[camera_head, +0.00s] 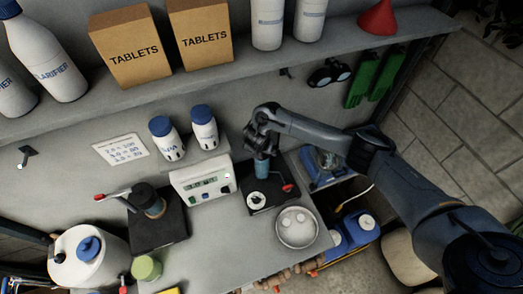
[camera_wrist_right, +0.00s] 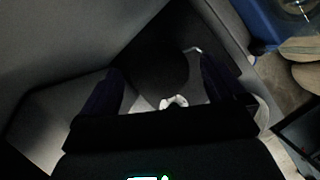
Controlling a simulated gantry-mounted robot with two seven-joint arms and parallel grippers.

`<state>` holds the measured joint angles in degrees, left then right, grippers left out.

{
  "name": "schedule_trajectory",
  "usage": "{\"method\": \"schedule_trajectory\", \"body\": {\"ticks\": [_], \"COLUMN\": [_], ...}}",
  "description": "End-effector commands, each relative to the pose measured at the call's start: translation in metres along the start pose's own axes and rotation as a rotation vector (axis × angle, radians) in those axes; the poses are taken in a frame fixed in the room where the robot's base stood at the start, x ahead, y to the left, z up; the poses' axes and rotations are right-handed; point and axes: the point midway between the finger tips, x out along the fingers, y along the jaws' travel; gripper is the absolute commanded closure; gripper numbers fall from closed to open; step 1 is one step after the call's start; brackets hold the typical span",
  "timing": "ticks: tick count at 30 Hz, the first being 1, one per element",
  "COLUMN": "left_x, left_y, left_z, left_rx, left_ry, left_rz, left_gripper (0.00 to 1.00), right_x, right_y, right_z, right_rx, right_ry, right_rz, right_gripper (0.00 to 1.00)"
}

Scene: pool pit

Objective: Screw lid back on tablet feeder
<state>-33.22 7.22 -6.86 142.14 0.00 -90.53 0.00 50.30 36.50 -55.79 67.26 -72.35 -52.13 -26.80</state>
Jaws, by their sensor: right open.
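My right gripper (camera_head: 263,142) comes in from the right in the head view. It is over a black unit (camera_head: 284,203) with a red handle and a white round part (camera_head: 258,199). A blue cylindrical part (camera_head: 262,166) shows directly below the gripper; I cannot tell whether they touch. In the right wrist view the fingers (camera_wrist_right: 165,88) are open, with a dark round shape (camera_wrist_right: 160,65) between and beyond them, too dark to identify surely as the lid. A second black unit (camera_head: 174,222) with a cylinder and red handle stands at left. My left gripper is not in view.
A white control box (camera_head: 202,186) stands between the units. A round dish (camera_head: 297,240) with pale discs sits at the bench's right. Two blue-capped bottles (camera_head: 164,138) (camera_head: 204,127) stand behind. A shelf (camera_head: 240,75) with tablet boxes runs above; a white jug (camera_head: 88,265) is lower left.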

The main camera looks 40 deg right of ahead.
Motion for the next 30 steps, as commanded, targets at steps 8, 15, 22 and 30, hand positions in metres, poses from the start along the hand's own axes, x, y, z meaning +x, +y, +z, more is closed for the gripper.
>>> {"method": "schedule_trajectory", "body": {"ticks": [8, 15, 22, 30], "left_x": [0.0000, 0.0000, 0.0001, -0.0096], "left_y": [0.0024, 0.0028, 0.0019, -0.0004], "left_z": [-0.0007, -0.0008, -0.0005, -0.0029], "left_rx": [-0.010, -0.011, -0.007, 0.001], "left_ry": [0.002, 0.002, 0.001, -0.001], "left_rz": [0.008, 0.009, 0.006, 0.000], "left_gripper": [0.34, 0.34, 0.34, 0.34], "right_x": [0.0027, 0.0025, 0.0024, -0.0007], "right_y": [-0.0001, 0.0000, 0.0000, 0.0010], "right_z": [-0.0001, -0.0002, -0.0001, 0.0009], "right_rx": [-0.001, -0.001, -0.001, 0.048], "right_ry": [0.000, 0.000, 0.000, 0.001], "right_rz": [0.000, 0.000, 0.000, -0.021], "right_gripper": [0.04, 0.28, 0.63, 0.63]}}
